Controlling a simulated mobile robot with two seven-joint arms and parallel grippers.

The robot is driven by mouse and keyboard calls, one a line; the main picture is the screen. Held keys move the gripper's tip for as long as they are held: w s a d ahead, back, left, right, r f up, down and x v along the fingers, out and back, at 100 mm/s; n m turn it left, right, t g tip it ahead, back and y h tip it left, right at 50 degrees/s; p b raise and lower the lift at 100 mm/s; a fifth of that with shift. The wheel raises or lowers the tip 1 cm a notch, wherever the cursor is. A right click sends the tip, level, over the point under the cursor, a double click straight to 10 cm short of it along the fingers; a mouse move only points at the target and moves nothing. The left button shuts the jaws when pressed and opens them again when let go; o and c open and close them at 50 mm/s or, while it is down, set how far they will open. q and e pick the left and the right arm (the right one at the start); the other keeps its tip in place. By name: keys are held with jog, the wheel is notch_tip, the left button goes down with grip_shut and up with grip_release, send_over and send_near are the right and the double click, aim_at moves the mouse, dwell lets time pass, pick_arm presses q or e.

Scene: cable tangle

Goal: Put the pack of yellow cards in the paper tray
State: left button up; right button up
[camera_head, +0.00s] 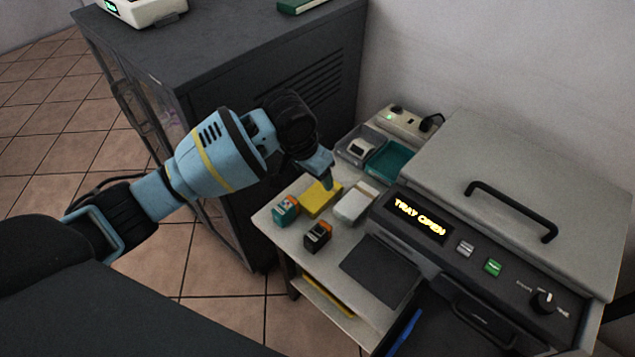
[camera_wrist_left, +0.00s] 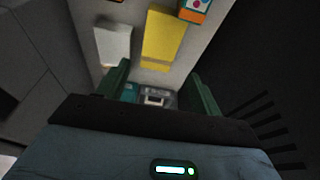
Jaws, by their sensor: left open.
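The yellow card pack (camera_head: 318,199) lies flat on the light side table, between a teal-and-orange box and a white box. It also shows in the left wrist view (camera_wrist_left: 165,36), beyond the fingers. My left gripper (camera_head: 326,184) is open and empty above the pack's far end; the pack is not between its fingers. In the left wrist view the two green fingers (camera_wrist_left: 162,85) stand apart. The machine's display (camera_head: 419,218) reads "TRAY OPEN". A dark open drawer-like space (camera_head: 436,332) with a blue strip shows below the machine's front; I take it as the paper tray, mostly cut off.
A teal-and-orange box (camera_head: 286,209), a black-and-orange box (camera_head: 317,235) and a white box (camera_head: 356,203) crowd the pack. A dark flat panel (camera_head: 380,271) lies nearer the machine. A dark cabinet (camera_head: 240,50) stands behind my arm.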

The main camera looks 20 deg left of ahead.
aim_at(319, 193)
pick_arm(q)
jog(key=shift+s+a+f+t+p, duration=0.15)
jog(key=shift+s+f+t+p, duration=0.1)
jog(key=shift+t+p, duration=0.35)
jog(key=shift+f+h, duration=0.1)
jog(key=shift+h, duration=0.2)
jog(key=shift+f, duration=0.2)
jog(key=shift+x, duration=1.1)
jog(key=shift+f, duration=0.25)
jog(key=shift+f+b, duration=0.25)
jog(key=shift+b, duration=0.05)
jog(key=x, duration=0.2)
jog(key=b+x, duration=0.1)
jog(key=x, duration=0.1)
jog(key=shift+s+f, duration=0.1)
jog(key=shift+f, duration=0.25)
pick_arm(e)
jog(key=shift+s, duration=0.45)
pick_arm(q)
jog(key=shift+c, duration=0.4)
